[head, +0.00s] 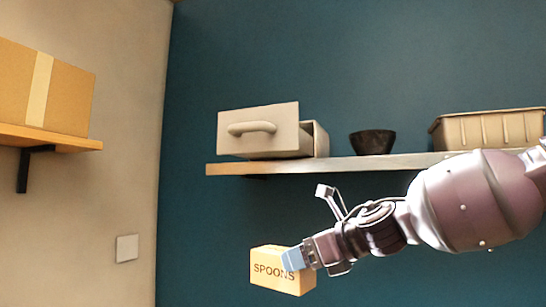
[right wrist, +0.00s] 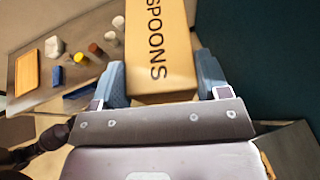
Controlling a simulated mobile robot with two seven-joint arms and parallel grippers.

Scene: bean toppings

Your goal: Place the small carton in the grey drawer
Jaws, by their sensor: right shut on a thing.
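The small carton (head: 276,277) is a tan box printed "SPOONS", held in mid-air below the shelf. It also shows in the right wrist view (right wrist: 160,45) between blue fingertips. My right gripper (head: 294,260) is shut on the carton. In the right wrist view the two fingers (right wrist: 160,82) press on its two sides. The grey drawer (head: 258,131) is a grey-beige unit with a curved handle on its front. It stands on the wall shelf, above the carton. The drawer front stands out from its casing, so it looks pulled open; its inside is hidden. My left gripper is not in view.
The wall shelf (head: 340,164) also bears a dark bowl (head: 372,142) and a ribbed beige bin (head: 488,129) to the right of the drawer. A cardboard box (head: 68,92) sits on a left shelf. A table (right wrist: 95,30) with several small items shows below.

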